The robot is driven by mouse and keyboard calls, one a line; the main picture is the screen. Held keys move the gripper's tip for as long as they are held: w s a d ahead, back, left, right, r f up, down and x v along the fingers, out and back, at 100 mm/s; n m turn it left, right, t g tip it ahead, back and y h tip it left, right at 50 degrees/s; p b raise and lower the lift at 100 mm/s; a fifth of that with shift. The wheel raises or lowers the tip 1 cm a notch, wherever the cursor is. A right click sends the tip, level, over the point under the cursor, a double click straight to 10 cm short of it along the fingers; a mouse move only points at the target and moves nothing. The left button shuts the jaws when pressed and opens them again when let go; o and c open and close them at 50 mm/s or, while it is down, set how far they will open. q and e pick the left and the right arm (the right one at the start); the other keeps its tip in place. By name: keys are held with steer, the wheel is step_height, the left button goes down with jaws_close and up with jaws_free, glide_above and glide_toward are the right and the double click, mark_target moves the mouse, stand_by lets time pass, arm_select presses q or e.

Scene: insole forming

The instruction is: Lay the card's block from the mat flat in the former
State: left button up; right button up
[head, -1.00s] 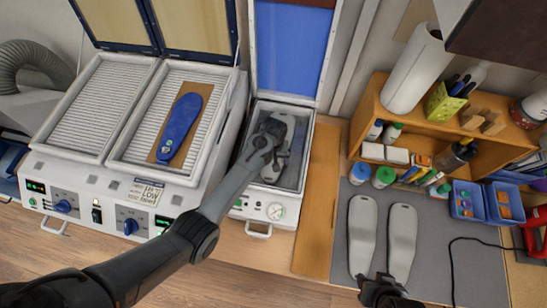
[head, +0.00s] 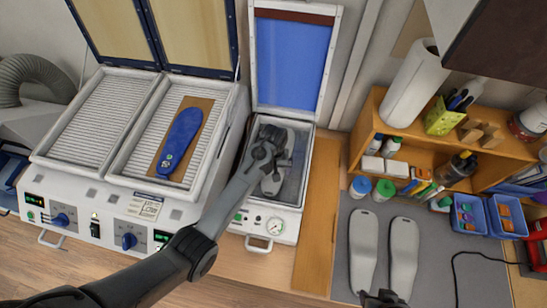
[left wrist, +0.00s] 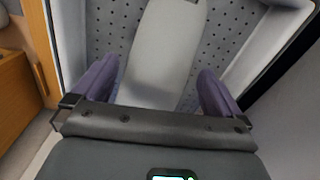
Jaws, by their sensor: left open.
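A grey block (head: 272,186) lies in the former (head: 299,208), a white-framed box with its blue lid raised. My left gripper (head: 272,137) is over this block and covers its middle. In the left wrist view the block (left wrist: 160,50) lies on the former's perforated floor between the open fingers of my left gripper (left wrist: 160,85); whether they touch it I cannot tell. Two more grey blocks, left (head: 363,255) and right (head: 403,258), lie side by side on the grey mat (head: 440,265). My right gripper (head: 382,297) is at the mat's front edge, its fingers unclear.
A two-bay heater (head: 75,203) stands left, lids up, with a blue insole (head: 180,138) on a brown sheet in its right bay. A wooden shelf (head: 405,150) with bottles, a paper roll (head: 411,78) and blue bins (head: 468,212) stand right. A bare wooden strip separates former and mat.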

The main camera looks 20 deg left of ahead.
arm_select(q)
step_height(320, 180, up, 9)
steer(key=shift+f+b, duration=0.2)
steer(key=shift+b, duration=0.15)
stand_by(0.4)
